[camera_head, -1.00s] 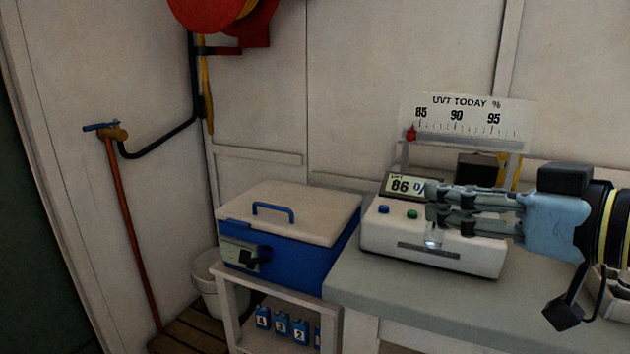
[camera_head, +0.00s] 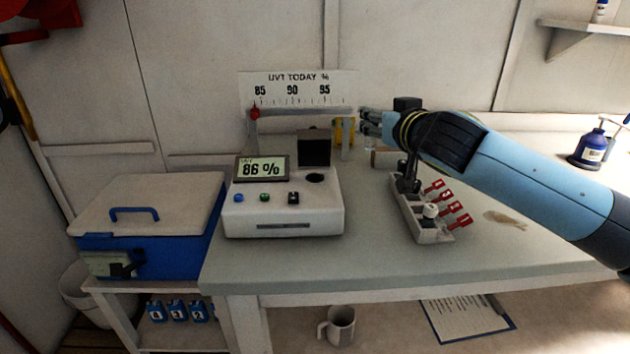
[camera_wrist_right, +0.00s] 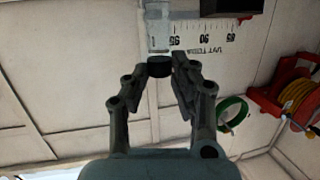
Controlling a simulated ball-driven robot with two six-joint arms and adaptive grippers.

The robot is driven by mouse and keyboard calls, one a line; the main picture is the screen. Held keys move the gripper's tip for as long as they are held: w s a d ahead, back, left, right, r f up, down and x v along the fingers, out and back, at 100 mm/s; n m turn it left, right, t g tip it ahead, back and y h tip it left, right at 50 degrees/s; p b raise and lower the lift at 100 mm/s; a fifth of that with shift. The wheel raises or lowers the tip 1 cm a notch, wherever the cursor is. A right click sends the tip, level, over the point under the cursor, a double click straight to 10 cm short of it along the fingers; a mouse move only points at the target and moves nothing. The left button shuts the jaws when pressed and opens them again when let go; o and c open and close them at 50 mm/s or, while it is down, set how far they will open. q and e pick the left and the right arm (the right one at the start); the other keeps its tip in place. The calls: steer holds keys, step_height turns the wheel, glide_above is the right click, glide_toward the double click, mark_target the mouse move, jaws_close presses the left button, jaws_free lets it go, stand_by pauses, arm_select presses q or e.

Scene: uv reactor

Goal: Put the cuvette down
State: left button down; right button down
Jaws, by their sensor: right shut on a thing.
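My right gripper (camera_head: 368,124) is shut on the cuvette and holds it above the back of the table, right of the meter. In the right wrist view the cuvette's dark cap (camera_wrist_right: 160,66) sits between the fingertips, with its pale, see-through body (camera_wrist_right: 158,36) beyond them. In the head view the cuvette's clear body (camera_head: 370,147) shows only faintly under the fingers. The white meter (camera_head: 285,222) reads 86 %. Its black lid (camera_head: 314,148) stands up behind a dark round opening (camera_head: 315,178). My left gripper is not in view.
A white rack (camera_head: 420,223) with red numbered tags and a white-capped vial stands right of the meter. A UVT scale board (camera_head: 292,91) stands behind. A blue cool box (camera_head: 150,242) is at left. The table's front (camera_head: 380,268) is clear.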

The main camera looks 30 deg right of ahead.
steer(key=shift+d+r, duration=0.15)
steer(key=shift+d, duration=0.15)
glide_above(317, 183)
step_height(317, 183, down, 7)
steer(key=shift+w+d+f, duration=0.1)
steer(key=shift+f, duration=1.7)
steer(key=shift+f+b, duration=0.2)
steer(key=shift+b, duration=0.2)
steer(key=c, duration=1.1)
jaws_free()
